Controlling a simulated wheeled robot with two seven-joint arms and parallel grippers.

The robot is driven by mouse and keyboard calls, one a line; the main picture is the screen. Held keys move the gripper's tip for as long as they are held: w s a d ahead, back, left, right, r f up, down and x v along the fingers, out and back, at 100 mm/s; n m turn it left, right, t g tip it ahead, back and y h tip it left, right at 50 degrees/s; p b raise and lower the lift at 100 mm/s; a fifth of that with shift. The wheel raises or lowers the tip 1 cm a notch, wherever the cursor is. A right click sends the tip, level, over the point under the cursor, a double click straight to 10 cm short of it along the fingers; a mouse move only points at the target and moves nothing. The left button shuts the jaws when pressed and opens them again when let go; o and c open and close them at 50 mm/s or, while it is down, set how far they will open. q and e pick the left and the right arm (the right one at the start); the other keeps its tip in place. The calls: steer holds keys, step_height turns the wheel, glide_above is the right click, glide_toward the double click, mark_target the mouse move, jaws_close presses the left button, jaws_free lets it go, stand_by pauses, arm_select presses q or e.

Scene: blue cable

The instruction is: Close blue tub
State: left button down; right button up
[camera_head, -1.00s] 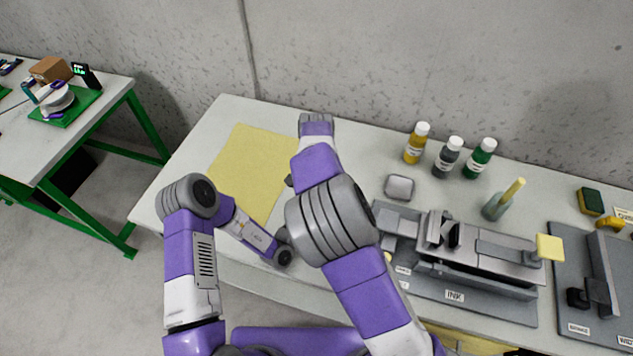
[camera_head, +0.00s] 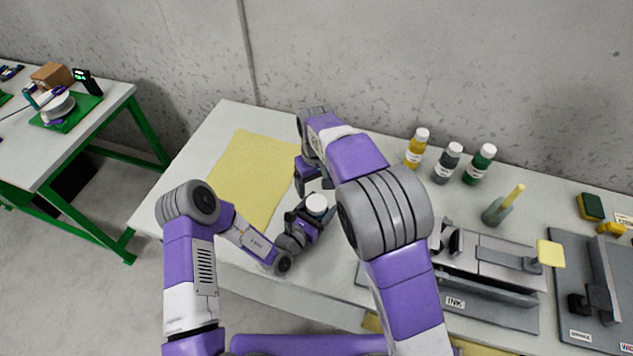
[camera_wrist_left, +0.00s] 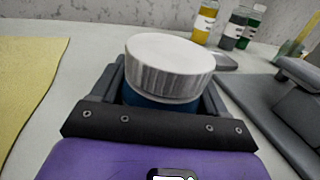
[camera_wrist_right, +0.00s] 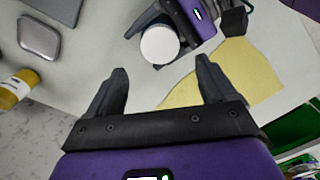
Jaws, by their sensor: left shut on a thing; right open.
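The blue tub (camera_wrist_left: 160,98) stands upright between the fingers of my left gripper (camera_wrist_left: 165,100), which is shut on it. A white ridged lid (camera_wrist_left: 168,60) sits on top; whether it is tight I cannot tell. My right gripper (camera_wrist_right: 160,75) is open and empty. In the right wrist view the lid (camera_wrist_right: 160,45) lies beyond the gap between its fingertips, apart from them. In the head view my right arm partly hides that gripper.
A yellow sheet (camera_head: 240,175) lies to the left on the table. Yellow, grey and green bottles (camera_head: 447,163) stand at the back. A grey press-like device (camera_head: 490,265) stands to the right. A square metal tin (camera_wrist_right: 40,38) shows in the right wrist view.

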mark_target(317, 203)
steer(key=shift+f, duration=4)
steer(key=c, duration=1.1)
steer(key=o, duration=1.3)
steer(key=shift+c, duration=0.2)
steer(key=shift+r, duration=0.1)
step_height(317, 203, up, 12)
